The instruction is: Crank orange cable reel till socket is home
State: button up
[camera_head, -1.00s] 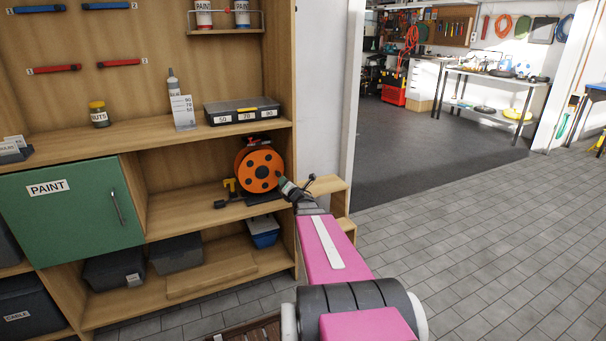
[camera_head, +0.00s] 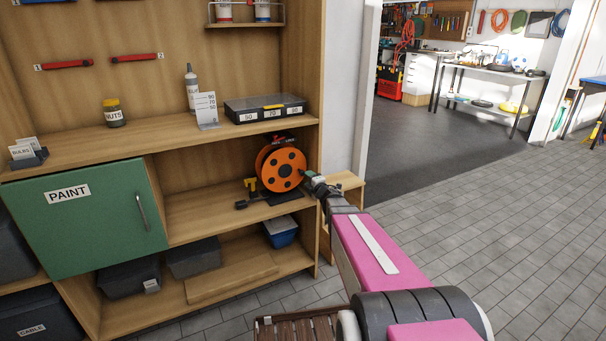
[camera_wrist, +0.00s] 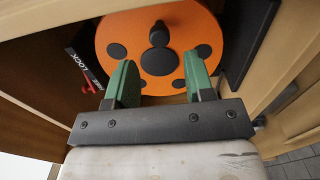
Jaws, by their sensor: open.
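The orange cable reel (camera_head: 282,170) stands on the middle shelf, right of the green door. In the wrist view the reel's orange face (camera_wrist: 197,30) fills the upper middle, with a black crank knob (camera_wrist: 158,35) sticking out above the dark hub. My gripper (camera_head: 316,184) is at the reel's right side in the head view. In the wrist view my gripper (camera_wrist: 160,76) is open, its green fingers apart in front of the lower face, with nothing between them. A yellow part (camera_head: 251,185) and a dark piece (camera_head: 241,204) sit left of the reel; I cannot tell which is the socket.
A LOCK label (camera_wrist: 83,64) with a red lever (camera_wrist: 88,88) is left of the reel. A black organiser case (camera_head: 265,108) is on the shelf above, a blue bin (camera_head: 281,232) below. The tiled floor (camera_head: 480,210) at right is clear.

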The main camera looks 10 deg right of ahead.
aim_at(301, 170)
jog(key=x, duration=0.7)
jog(key=shift+w+a, duration=0.15)
jog(key=shift+w, duration=0.2)
grip_shut()
